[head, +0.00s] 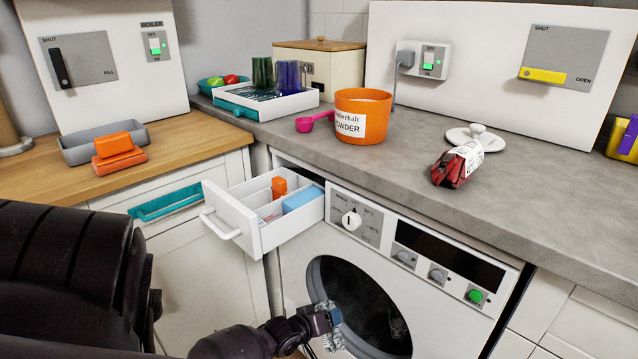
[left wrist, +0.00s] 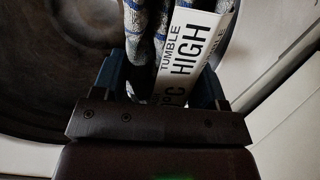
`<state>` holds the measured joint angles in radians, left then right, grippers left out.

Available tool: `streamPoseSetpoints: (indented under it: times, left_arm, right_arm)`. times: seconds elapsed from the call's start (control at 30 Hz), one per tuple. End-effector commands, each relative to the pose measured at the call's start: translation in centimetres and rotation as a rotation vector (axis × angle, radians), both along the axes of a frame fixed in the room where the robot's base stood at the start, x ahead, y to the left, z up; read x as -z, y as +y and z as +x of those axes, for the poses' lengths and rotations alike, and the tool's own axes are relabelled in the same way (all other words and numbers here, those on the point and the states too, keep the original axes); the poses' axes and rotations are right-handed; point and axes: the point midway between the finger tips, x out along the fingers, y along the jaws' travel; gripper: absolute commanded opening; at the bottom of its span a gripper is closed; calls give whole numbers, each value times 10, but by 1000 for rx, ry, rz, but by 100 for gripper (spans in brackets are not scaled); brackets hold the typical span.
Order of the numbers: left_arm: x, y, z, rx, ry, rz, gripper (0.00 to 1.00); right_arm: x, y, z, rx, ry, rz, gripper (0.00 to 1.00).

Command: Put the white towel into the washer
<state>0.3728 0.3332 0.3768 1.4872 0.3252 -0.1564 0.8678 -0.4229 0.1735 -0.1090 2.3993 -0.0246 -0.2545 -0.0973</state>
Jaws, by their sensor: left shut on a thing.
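The washer (head: 296,262) stands under the grey counter with its round opening uncovered and its dark drum (head: 352,285) showing. My left gripper (head: 328,318) is at the lower left of that opening. It is shut on a mottled white, grey and blue cloth (head: 331,341), which I take for the towel. In the left wrist view the cloth (left wrist: 139,30) stands between the fingers (left wrist: 160,82), with a white care tag (left wrist: 190,55) reading "TUMBLE HIGH". The curved drum wall fills the background there. How far the cloth reaches into the drum is hard to tell. My right gripper is not in view.
The washer's detergent drawer (head: 236,215) is pulled out above and left of the opening, holding small boxes. An orange powder tub (head: 350,105), a pink scoop (head: 316,121) and a red packet (head: 450,172) are on the counter.

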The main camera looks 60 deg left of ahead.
Motion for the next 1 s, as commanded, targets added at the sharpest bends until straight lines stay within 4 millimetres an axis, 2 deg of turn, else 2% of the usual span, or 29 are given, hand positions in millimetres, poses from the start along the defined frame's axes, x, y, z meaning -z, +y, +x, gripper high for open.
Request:
streamPoseSetpoints:
  times: [1.0]
  left_arm:
    - [18, 37, 116, 0, 2, 0, 41]
  right_arm:
    - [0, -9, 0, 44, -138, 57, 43]
